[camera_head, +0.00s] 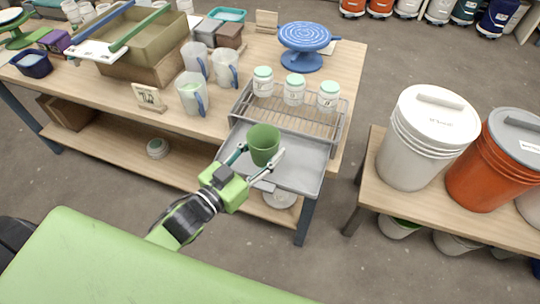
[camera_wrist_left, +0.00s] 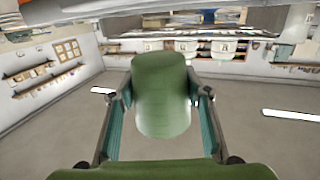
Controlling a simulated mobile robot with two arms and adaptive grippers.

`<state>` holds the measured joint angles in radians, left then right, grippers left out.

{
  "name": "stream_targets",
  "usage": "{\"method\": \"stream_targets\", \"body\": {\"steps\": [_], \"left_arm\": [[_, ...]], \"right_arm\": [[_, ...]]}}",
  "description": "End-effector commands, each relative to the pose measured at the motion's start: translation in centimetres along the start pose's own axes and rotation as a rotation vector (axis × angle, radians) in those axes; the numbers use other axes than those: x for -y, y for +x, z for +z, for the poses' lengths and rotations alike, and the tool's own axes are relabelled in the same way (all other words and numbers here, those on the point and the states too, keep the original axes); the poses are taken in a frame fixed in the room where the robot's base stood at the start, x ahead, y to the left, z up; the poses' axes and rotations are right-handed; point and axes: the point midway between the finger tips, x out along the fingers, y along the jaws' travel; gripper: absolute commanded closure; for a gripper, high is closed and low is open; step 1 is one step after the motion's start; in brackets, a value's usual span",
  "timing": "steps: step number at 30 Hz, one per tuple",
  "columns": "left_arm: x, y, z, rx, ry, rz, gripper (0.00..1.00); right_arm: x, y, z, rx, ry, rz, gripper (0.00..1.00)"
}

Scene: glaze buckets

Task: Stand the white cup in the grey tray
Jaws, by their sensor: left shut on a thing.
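My left gripper (camera_head: 262,153) is shut on a green cup (camera_head: 264,143), one finger on each side of it. In the head view the cup looks upright and overlaps the grey tray (camera_head: 306,172); I cannot tell whether its base touches the tray. The cup also fills the middle of the left wrist view (camera_wrist_left: 162,95), between the two fingers. The held cup looks green, not white. The tray lies at the table's front right corner, and its bare floor shows to the right of the cup. My right gripper is not in view.
A wire rack (camera_head: 290,118) with white jars (camera_head: 294,90) stands just behind the tray. White jugs with blue handles (camera_head: 192,93) stand to its left, near a small sign (camera_head: 149,97). A blue turntable (camera_head: 304,45) is behind. Large buckets (camera_head: 428,135) stand on a bench at right.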

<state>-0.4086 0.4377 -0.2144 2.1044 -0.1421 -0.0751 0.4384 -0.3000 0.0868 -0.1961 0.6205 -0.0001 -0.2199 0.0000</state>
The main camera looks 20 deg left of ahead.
Motion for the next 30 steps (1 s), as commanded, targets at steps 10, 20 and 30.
{"method": "stream_targets", "body": {"steps": [10,20,30], "left_arm": [[0.3,2.9,3.1,-0.002,-0.001,-0.001,0.84],[0.3,3.1,6.2,-0.002,0.001,0.000,0.84],[0.3,3.1,6.5,-0.002,0.001,0.000,0.43]], "right_arm": [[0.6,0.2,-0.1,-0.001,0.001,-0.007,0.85],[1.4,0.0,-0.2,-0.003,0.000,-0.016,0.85],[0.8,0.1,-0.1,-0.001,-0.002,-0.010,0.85]]}}
